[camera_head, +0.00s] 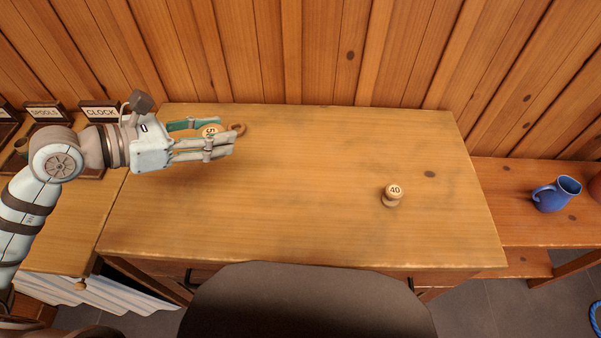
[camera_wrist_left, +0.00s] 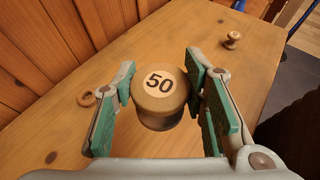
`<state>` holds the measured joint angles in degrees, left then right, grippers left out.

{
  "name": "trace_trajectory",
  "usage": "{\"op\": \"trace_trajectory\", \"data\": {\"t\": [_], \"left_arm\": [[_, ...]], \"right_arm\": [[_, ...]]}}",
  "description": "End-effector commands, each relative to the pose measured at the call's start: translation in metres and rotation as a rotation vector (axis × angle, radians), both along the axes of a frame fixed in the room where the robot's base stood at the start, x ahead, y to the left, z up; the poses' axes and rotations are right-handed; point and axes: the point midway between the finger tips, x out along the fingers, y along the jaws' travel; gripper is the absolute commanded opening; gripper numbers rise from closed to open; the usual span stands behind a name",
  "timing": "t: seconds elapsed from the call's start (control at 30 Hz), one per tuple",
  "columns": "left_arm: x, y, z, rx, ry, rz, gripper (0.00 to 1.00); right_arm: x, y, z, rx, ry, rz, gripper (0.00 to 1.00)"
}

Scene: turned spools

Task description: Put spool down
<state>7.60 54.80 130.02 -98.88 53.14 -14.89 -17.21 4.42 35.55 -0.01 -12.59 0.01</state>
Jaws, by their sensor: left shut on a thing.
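A turned wooden spool marked 50 (camera_head: 209,131) is between the fingers of my left gripper (camera_head: 215,140), over the left back part of the desk. In the left wrist view the spool (camera_wrist_left: 159,92) stands upright with its numbered top facing the camera, and the green-padded fingers (camera_wrist_left: 166,95) are shut on its sides. The spool's lower part is mostly hidden, and I cannot tell whether it touches the desk. A second spool marked 40 (camera_head: 391,196) stands upright on the right half of the desk; it also shows in the left wrist view (camera_wrist_left: 232,40). My right gripper is not in view.
A small wooden ring (camera_head: 239,129) lies on the desk (camera_head: 300,200) just beyond the left fingertips. The middle of the desk is clear. A blue jug (camera_head: 558,194) stands on the right shelf. A CLOCK sign (camera_head: 100,112) and trays are at left. A dark chair back (camera_head: 305,300) is in front.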

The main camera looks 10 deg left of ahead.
Motion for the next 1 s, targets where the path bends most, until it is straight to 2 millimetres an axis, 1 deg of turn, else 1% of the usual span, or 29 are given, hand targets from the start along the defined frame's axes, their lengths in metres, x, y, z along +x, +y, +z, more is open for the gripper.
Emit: {"op": "trace_trajectory", "data": {"t": [0.03,0.1,0.17,0.23,0.3,0.37,0.47,0.57,0.6,0.7,0.8,1.0], "left_arm": [[0.014,0.005,-0.007,0.002,-0.019,0.040,0.18],[0.028,0.014,0.009,-0.002,-0.017,0.112,0.18],[0.036,0.021,0.022,-0.011,-0.017,0.164,0.18],[0.040,0.027,0.033,-0.020,-0.013,0.204,0.18],[0.041,0.028,0.039,-0.024,-0.010,0.220,0.18],[0.041,0.029,0.038,-0.024,-0.006,0.221,0.18],[0.041,0.028,0.021,-0.023,-0.003,0.219,0.18],[0.041,0.028,-0.016,-0.024,0.001,0.218,0.18],[0.040,0.028,-0.033,-0.025,0.002,0.218,0.18],[0.040,0.028,-0.072,-0.026,0.002,0.217,0.18],[0.041,0.027,-0.101,-0.026,-0.002,0.218,0.18],[0.041,0.027,-0.127,-0.025,-0.005,0.216,0.18]], "right_arm": [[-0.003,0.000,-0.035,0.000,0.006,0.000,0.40],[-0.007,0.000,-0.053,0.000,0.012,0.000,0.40],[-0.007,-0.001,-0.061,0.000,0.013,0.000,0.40],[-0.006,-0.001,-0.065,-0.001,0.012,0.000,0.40],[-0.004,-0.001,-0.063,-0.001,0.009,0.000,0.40],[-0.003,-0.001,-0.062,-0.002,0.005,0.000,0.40],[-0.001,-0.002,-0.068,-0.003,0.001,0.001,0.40],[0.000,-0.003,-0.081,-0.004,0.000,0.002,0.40],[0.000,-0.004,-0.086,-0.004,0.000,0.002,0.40],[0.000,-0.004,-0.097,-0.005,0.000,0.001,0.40],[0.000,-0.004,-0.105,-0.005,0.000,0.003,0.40],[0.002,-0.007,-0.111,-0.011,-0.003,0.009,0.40]]}}
